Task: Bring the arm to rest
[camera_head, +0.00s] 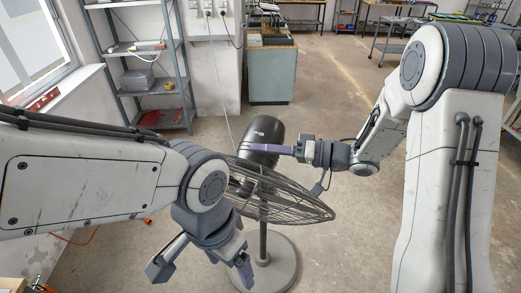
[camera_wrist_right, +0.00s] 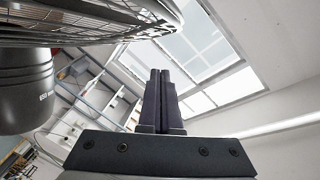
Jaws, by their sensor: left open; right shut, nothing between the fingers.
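My left gripper (camera_head: 204,268) hangs low in front of the pedestal fan, with its two fingers spread apart and nothing between them. My right gripper (camera_head: 245,148) reaches in from the right, with its purple fingers together beside the fan's dark motor housing (camera_head: 266,128). In the right wrist view the right gripper (camera_wrist_right: 159,92) shows its two dark fingers closed side by side, with nothing between them. Whether the right fingers touch the fan cannot be told. My left arm hides part of the fan's cage.
The fan's wire cage (camera_head: 300,203) lies between my arms, above its round base (camera_head: 282,268). It fills the upper left of the right wrist view (camera_wrist_right: 85,22). A metal shelf (camera_head: 150,92) and cabinet (camera_head: 271,75) stand behind. Floor right of the fan is clear.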

